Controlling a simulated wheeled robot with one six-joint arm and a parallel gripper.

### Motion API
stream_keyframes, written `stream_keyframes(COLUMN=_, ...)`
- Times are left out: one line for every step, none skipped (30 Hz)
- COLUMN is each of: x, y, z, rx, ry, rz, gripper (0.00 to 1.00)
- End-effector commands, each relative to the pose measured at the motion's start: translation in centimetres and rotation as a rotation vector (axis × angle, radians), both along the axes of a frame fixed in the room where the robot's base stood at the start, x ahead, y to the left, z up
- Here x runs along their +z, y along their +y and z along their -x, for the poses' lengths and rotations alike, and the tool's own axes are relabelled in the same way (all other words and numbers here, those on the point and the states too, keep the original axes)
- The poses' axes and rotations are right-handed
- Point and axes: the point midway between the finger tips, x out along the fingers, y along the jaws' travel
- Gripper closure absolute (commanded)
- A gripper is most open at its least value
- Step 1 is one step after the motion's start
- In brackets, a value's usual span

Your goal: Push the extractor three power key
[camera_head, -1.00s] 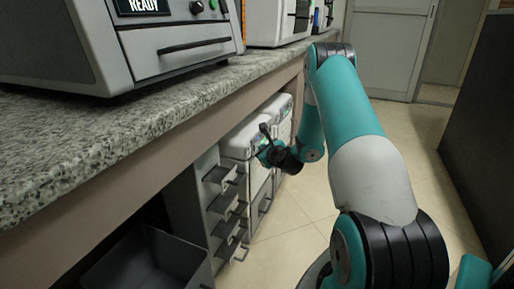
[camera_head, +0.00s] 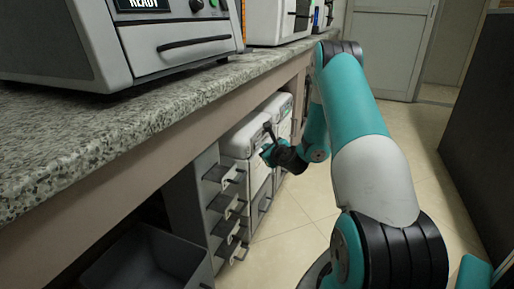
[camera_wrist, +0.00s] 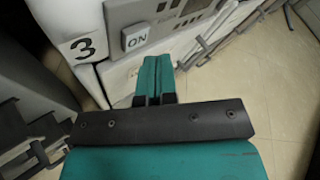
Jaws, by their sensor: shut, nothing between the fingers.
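The extractor marked with a black 3 (camera_wrist: 83,47) is a white unit under the bench in the wrist view. Its power key (camera_wrist: 135,37), a grey button lettered ON, sits just right of the number. My gripper (camera_wrist: 155,62) is shut and empty, its teal fingertips pointing at the white front a little below and to the right of the key. Whether the tips touch the front cannot be told. In the head view the white extractor (camera_head: 240,138) shows beneath the counter, with my gripper (camera_head: 265,150) close in front of it and hiding part of it.
A grey drawer stack (camera_head: 205,200) stands left of the extractor, its handles sticking out. A dark open bin (camera_head: 150,265) is at lower left. The speckled counter (camera_head: 120,140) overhangs above. Pale floor tiles (camera_head: 290,225) are clear to the right.

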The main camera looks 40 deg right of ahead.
Motion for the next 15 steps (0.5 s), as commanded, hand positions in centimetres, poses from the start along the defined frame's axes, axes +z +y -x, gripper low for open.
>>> stream_keyframes(x=-0.2, y=-0.2, z=0.3, rx=-0.002, ry=0.000, rz=0.000, gripper=1.00)
stream_keyframes(x=-0.3, y=-0.3, z=0.5, rx=-0.003, ry=0.001, rz=0.000, gripper=1.00)
stream_keyframes(x=-0.4, y=-0.5, z=0.9, rx=-0.004, ry=0.001, rz=-0.002, gripper=1.00)
stream_keyframes(x=-0.5, y=-0.6, z=1.2, rx=-0.004, ry=0.002, rz=-0.002, gripper=1.00)
stream_keyframes(x=-0.5, y=-0.7, z=1.5, rx=-0.004, ry=0.001, rz=-0.002, gripper=1.00)
stream_keyframes(x=-0.5, y=-1.0, z=1.9, rx=-0.005, ry=0.001, rz=-0.001, gripper=1.00)
stream_keyframes(x=-0.5, y=-1.0, z=2.2, rx=-0.004, ry=0.001, rz=-0.001, gripper=1.00)
stream_keyframes(x=-0.5, y=-1.1, z=2.5, rx=-0.003, ry=0.000, rz=-0.002, gripper=1.00)
stream_keyframes(x=-0.5, y=-1.3, z=2.9, rx=-0.004, ry=0.000, rz=0.000, gripper=1.00)
stream_keyframes(x=-0.4, y=-1.4, z=3.2, rx=-0.004, ry=-0.001, rz=-0.001, gripper=1.00)
stream_keyframes(x=-0.4, y=-1.5, z=3.5, rx=-0.004, ry=0.000, rz=-0.001, gripper=1.00)
stream_keyframes(x=-0.4, y=-1.7, z=3.9, rx=-0.004, ry=0.001, rz=0.000, gripper=1.00)
stream_keyframes(x=-0.4, y=-1.8, z=4.2, rx=-0.004, ry=0.001, rz=-0.002, gripper=1.00)
stream_keyframes(x=-0.4, y=-1.9, z=4.4, rx=-0.003, ry=0.000, rz=-0.001, gripper=1.00)
stream_keyframes(x=-0.3, y=-2.1, z=4.8, rx=-0.004, ry=0.001, rz=0.000, gripper=1.00)
